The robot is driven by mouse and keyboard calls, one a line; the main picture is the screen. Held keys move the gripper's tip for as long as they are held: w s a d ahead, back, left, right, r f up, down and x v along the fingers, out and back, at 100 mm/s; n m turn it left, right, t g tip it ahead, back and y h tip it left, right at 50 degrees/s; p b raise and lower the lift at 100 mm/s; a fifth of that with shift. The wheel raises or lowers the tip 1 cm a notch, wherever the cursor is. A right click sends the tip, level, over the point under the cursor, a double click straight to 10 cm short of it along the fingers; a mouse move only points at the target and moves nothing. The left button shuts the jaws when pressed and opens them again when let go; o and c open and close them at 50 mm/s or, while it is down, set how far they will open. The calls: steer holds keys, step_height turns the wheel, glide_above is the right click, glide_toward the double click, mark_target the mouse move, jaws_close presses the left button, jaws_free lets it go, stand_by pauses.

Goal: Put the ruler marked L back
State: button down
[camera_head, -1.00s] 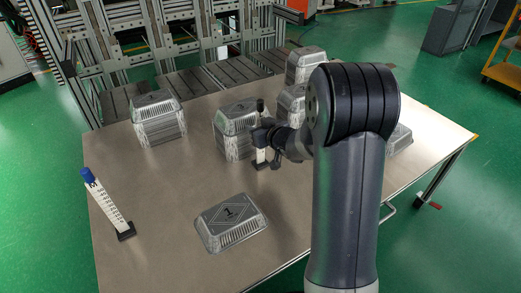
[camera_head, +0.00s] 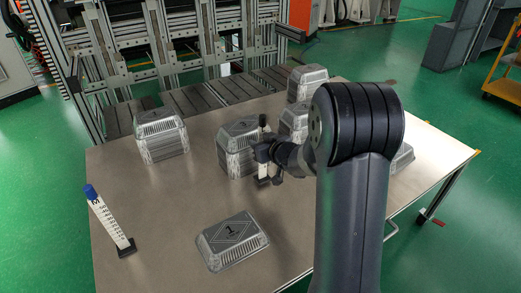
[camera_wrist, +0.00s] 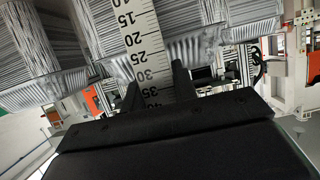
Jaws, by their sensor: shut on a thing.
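My gripper (camera_head: 264,160) is shut on a white ruler (camera_head: 264,171) with a black upper end, held upright in front of the middle stack of foil trays (camera_head: 236,150). In the wrist view the ruler (camera_wrist: 142,45) shows black numbers and passes between the two fingers (camera_wrist: 158,82); no letter L can be read on it. I cannot tell whether its lower end touches the table.
A single foil tray marked 1 (camera_head: 232,241) lies at the front of the metal table (camera_head: 170,200). More tray stacks stand at the back left (camera_head: 160,136), back right (camera_head: 307,84) and behind my arm. The table between the blue-topped ruler and the stacks is clear.

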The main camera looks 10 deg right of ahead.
mark_target(262, 118)
step_height(262, 118, up, 9)
steer(key=p, duration=0.4)
steer(key=shift+s+d, duration=0.1)
steer(key=shift+d, duration=0.25)
steer(key=s+d+m+h+b, duration=0.1)
steer(key=s+d+h, duration=0.1)
steer(key=s+d, duration=0.35)
steer(key=s+d+m+h, duration=0.1)
steer(key=s+d+m, duration=0.15)
steer(key=d, duration=0.65)
steer(key=s+d+m+h+b, duration=0.1)
steer(key=s+d+h, duration=0.1)
steer(key=s+d, duration=0.35)
step_height(262, 118, down, 10)
steer(key=d+b, duration=0.2)
steer(key=b, duration=0.4)
steer(key=shift+w+d+r+t, duration=0.15)
steer(key=shift+w+d+t, duration=0.1)
steer(key=shift+w+t, duration=0.1)
